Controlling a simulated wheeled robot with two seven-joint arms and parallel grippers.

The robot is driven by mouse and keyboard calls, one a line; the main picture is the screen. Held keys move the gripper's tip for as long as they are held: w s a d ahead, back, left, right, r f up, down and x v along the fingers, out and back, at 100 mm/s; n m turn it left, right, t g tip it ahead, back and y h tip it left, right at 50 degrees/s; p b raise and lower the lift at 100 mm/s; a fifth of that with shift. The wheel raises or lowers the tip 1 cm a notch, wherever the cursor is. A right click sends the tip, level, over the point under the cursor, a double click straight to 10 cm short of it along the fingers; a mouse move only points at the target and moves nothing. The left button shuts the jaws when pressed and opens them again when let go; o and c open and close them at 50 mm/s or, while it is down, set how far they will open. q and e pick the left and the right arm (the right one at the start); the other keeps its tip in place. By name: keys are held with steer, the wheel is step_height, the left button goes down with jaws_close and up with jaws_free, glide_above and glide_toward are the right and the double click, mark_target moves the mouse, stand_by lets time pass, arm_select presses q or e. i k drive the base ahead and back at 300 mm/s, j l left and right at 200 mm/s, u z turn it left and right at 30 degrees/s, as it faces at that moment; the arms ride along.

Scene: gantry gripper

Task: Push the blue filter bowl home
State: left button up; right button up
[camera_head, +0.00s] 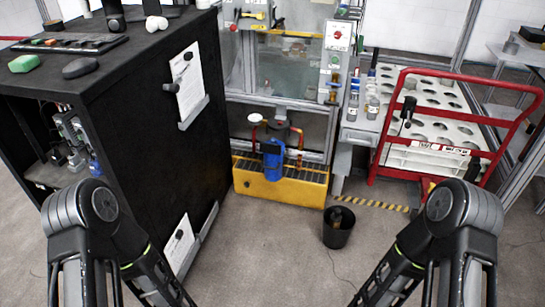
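The blue filter bowl (272,160) is an upright blue cylinder. It stands at the front middle of a yellow box-like base (281,190) with a dark grated top, straight ahead of me on the floor. Reddish pipework (298,150) rises around it, and a dark part sits just above it. I cannot tell at this size whether the bowl is fully seated against the part above. Both my arms show at the bottom left and bottom right, well short of the bowl. Neither of my grippers is in view.
A black cabinet (150,125) fills the left side. A black bin (338,230) stands on the floor right of the yellow base. A red-railed cart (372,150) stands at the right. The grey floor (270,255) before the base is clear.

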mark_target(274, 160)
steer(key=i+z, duration=0.3)
steer(key=i+j+z, duration=0.1)
steer(key=i+z, duration=0.15)
steer(key=i, duration=0.3)
steer(key=i+j+z, duration=0.45)
steer(key=i+z, duration=0.15)
steer(key=i, duration=0.2)
